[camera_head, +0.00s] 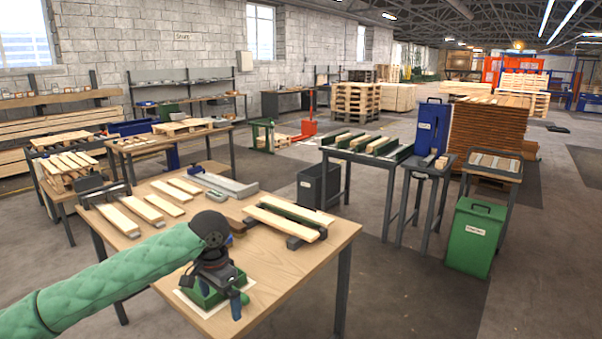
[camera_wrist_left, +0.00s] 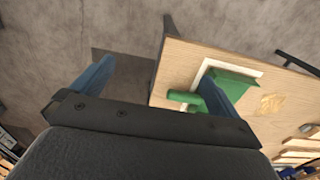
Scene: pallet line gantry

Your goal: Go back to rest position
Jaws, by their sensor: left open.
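My left gripper (camera_head: 216,293) is at the end of the green-sleeved arm that comes in from the left, over the front of the wooden table (camera_head: 285,262). In the left wrist view the left gripper (camera_wrist_left: 160,80) has its two blue fingers wide apart with nothing between them. A green box (camera_head: 205,296) on a white sheet is on the table just below the gripper, partly hidden by it; the green box (camera_wrist_left: 235,78) also shows beside the right finger in the wrist view, with a small green rounded object (camera_wrist_left: 186,98) next to it. My right gripper is out of view.
Wooden slats (camera_head: 144,208) lie at the table's left, and a slatted frame (camera_head: 287,219) on its right side. A grey bin (camera_head: 318,186), a green bin (camera_head: 474,238) and a blue bin (camera_head: 431,127) stand to the right. The floor at front right is clear.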

